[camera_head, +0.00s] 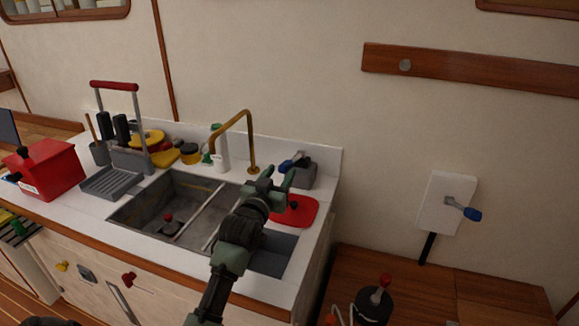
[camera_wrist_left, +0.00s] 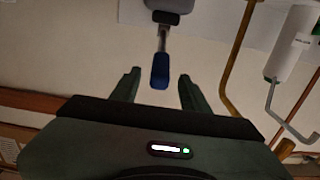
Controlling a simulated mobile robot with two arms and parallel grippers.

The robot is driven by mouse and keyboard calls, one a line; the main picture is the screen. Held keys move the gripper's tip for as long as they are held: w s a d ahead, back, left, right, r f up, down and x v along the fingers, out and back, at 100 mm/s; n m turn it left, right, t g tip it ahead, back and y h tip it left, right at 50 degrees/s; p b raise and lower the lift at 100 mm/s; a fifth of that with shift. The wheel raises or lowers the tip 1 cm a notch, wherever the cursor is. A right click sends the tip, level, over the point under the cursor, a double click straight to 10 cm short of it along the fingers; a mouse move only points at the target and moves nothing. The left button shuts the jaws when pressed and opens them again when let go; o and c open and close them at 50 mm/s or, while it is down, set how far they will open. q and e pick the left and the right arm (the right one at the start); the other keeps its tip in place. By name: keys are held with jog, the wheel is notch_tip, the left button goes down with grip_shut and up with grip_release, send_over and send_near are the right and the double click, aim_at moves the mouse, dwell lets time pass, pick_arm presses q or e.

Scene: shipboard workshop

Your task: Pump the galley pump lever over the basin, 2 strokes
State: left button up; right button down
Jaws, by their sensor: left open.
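The galley pump is a small grey box (camera_head: 305,173) at the back right corner of the counter, beside the brass tap. Its lever has a blue grip (camera_head: 291,163) that points left toward the tap. My right gripper is not in view.
The brass tap (camera_head: 250,145) stands just left of the pump. A red lid-like item (camera_head: 304,211) lies right of the gripper. A white wall plate with another blue-tipped lever (camera_head: 472,213) is further right. A dish rack and red box (camera_head: 48,172) stand left.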

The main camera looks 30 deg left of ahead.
aim_at(289, 160)
pick_arm(q)
jog(key=shift+p+x, duration=0.6)
jog(key=shift+x, duration=3.25)
jog(key=shift+c, duration=0.3)
grip_shut()
